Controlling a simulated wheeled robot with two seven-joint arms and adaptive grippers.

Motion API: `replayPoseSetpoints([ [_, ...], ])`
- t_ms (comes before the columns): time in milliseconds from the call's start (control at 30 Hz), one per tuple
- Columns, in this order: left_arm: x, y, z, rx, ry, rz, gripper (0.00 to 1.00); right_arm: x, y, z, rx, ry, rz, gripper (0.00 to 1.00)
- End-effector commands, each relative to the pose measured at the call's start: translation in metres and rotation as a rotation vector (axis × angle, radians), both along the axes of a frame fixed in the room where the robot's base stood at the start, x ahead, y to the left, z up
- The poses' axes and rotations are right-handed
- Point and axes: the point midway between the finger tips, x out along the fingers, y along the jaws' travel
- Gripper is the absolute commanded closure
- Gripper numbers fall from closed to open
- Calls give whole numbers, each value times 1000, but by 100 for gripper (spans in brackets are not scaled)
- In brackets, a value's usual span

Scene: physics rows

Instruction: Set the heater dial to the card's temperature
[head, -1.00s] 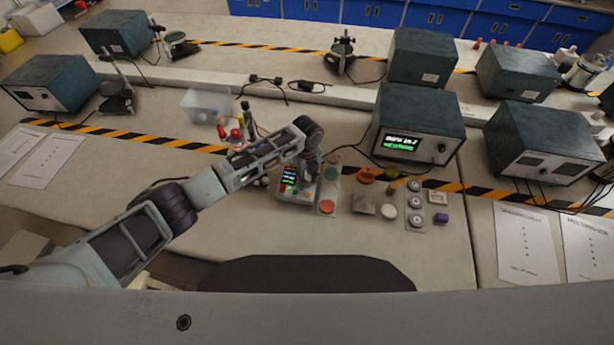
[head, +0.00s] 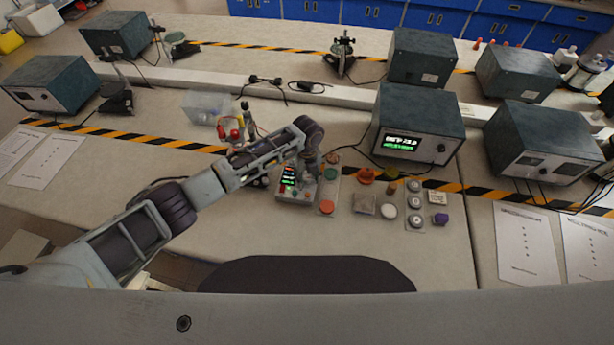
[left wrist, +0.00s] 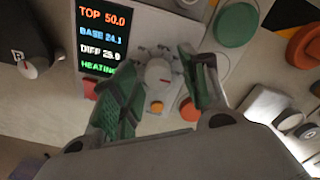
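The heater box (head: 294,197) stands on the bench in the head view, its small display lit. In the left wrist view its display (left wrist: 103,35) reads TOP 50.0, BASE 24.1, a DIFF line near 25.9 and a green heating line. The pale round dial (left wrist: 158,74) with a red mark is right of the display. My left gripper (left wrist: 165,70) points down over the dial, its green-padded fingers apart on either side, with gaps showing; it also shows in the head view (head: 312,166). I cannot tell which item is the temperature card. My right gripper is out of view.
An orange button (left wrist: 156,107) is just below the dial. Coloured discs, including a green one (left wrist: 236,25), lie close to the right. A large instrument (head: 415,115) with a lit screen stands behind right. Bare bench lies in front of the heater box.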

Motion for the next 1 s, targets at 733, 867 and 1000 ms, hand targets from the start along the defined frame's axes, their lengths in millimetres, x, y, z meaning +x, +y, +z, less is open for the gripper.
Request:
replayPoseSetpoints([
  [733, 0, 1, 33, 2, -1, 0, 53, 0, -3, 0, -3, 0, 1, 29],
  [867, 1, 1, 53, 1, -2, 0, 53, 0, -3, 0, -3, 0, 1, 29],
  [1000, 0, 1, 74, 2, -1, 0, 53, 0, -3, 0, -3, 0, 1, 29],
])
